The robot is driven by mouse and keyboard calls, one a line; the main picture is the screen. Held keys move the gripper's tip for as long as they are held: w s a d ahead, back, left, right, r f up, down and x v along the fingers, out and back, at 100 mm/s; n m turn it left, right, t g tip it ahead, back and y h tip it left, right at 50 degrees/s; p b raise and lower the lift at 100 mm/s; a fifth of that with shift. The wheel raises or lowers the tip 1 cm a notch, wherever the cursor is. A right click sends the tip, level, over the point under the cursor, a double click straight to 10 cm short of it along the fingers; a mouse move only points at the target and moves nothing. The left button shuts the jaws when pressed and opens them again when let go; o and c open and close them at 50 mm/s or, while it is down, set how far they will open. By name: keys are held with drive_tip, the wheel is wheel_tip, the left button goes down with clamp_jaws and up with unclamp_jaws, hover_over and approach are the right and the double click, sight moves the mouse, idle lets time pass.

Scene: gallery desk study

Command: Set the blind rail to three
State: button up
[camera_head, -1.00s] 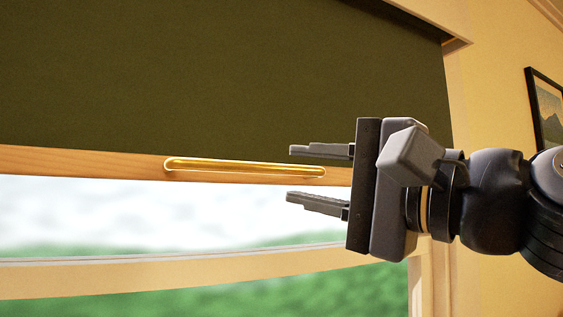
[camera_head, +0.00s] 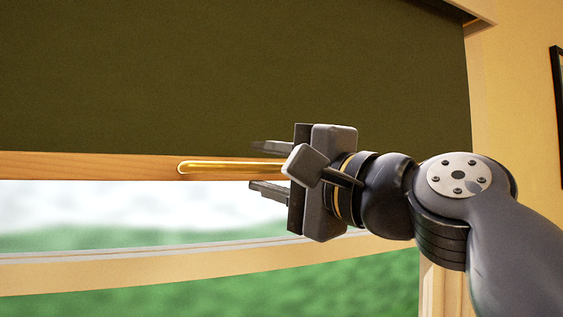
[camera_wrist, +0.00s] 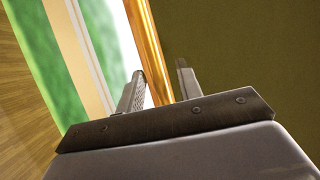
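The dark green blind (camera_head: 235,75) hangs in the window and ends in a wooden bottom rail (camera_head: 90,166). A brass bar handle (camera_head: 225,167) runs along the rail; its right end is hidden behind my gripper. My gripper (camera_head: 261,169) is open at the right part of the handle, one finger above its line and one below. In the wrist view the rail (camera_wrist: 141,30) runs up between the two open fingers (camera_wrist: 160,85). I cannot tell whether either finger touches the handle. No numbered marks show.
Below the rail is the window opening, with a pale window bar (camera_head: 130,270) crossing it and blurred green outside. The window's side frame (camera_head: 482,100) stands at the right. A dark picture frame (camera_head: 557,110) hangs on the yellow wall beyond.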

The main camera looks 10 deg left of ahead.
drive_tip(key=shift+c, duration=0.4)
clamp_jaws()
